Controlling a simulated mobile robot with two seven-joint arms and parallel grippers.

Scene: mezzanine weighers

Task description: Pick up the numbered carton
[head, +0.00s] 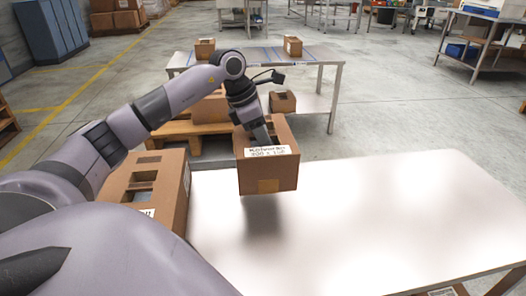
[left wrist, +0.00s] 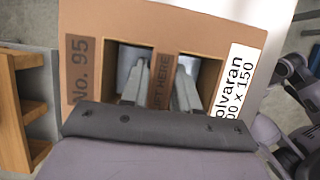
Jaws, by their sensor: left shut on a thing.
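The numbered carton (head: 268,176) is a brown box with a white label on its front, in the middle of the head view. In the left wrist view its top (left wrist: 110,25) shows the print "No. 95", two openings and a strip between them marked "LIFT HERE". My left gripper (head: 262,136) reaches down into the top of the carton. Its fingers (left wrist: 160,88) sit in the two openings, shut on the strip between them. The carton hangs upright above the white table, with a shadow below it. My right gripper is not in view.
A second carton with top openings (head: 150,186) stands at the left, close to my arm. The white table (head: 370,220) is otherwise bare. Behind, a steel table (head: 325,57) bears small boxes, and a wooden pallet (head: 190,130) is beside it.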

